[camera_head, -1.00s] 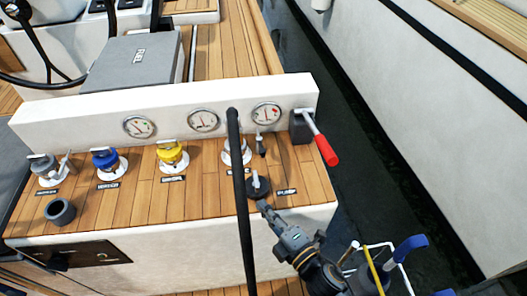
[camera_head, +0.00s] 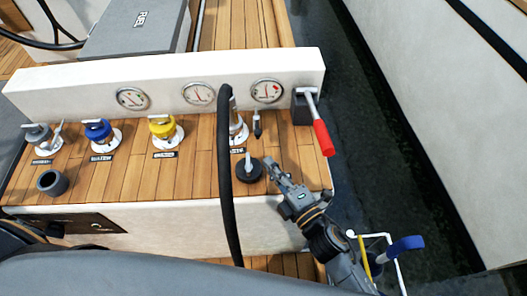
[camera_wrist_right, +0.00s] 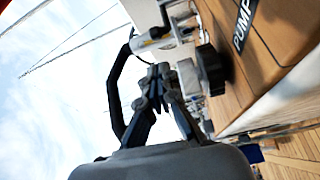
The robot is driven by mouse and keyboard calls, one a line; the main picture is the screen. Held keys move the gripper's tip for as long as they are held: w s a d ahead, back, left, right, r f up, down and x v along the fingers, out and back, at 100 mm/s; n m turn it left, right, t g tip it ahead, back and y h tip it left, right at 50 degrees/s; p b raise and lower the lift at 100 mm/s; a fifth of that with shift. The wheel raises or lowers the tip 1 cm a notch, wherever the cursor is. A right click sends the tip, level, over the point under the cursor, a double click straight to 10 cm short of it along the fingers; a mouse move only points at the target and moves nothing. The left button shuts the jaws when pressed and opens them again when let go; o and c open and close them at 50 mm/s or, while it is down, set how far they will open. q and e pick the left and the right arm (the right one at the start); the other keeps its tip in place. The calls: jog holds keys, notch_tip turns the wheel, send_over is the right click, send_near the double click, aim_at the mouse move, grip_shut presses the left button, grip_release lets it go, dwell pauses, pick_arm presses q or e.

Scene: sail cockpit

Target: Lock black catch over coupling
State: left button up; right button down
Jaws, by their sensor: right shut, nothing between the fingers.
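The black hose (camera_head: 226,170) rises in front of the console and bends over at the fourth coupling (camera_head: 239,130), partly hiding it. The small black catch (camera_head: 257,124) stands upright just right of this coupling, apart from its top as far as I can see. My right gripper (camera_head: 266,166) is shut and empty, in front of the catch and beside a round black cap (camera_head: 248,169). In the right wrist view the shut fingertips (camera_wrist_right: 154,76) point at the silver coupling (camera_wrist_right: 148,40), with the hose (camera_wrist_right: 115,85) looping on the left. My left gripper is out of view.
Grey, blue (camera_head: 99,132) and yellow (camera_head: 163,127) capped fittings stand to the left. A red-handled lever (camera_head: 322,138) is at the right end. A panel with gauges (camera_head: 198,93) backs the fittings. A grey cup (camera_head: 53,183) stands front left.

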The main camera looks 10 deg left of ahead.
aim_at(257, 126)
jog(key=x, duration=0.8)
jog(key=shift+w+a+r+p, duration=0.1)
jog(key=shift+w+p, duration=0.1)
jog(key=shift+p, duration=0.1)
jog(key=shift+w+a, duration=0.2)
jog(key=shift+a, duration=0.05)
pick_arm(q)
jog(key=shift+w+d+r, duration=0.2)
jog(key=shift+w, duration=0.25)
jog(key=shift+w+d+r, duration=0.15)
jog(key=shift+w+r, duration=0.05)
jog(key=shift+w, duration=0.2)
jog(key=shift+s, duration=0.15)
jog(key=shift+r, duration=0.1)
pick_arm(e)
jog(key=shift+d, duration=0.15)
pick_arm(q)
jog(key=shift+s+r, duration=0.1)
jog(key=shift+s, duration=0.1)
pick_arm(e)
jog(key=shift+w+d+n+g+y, duration=0.1)
jog(key=shift+d+n+g+y, duration=0.1)
jog(key=shift+n+g+y, duration=0.25)
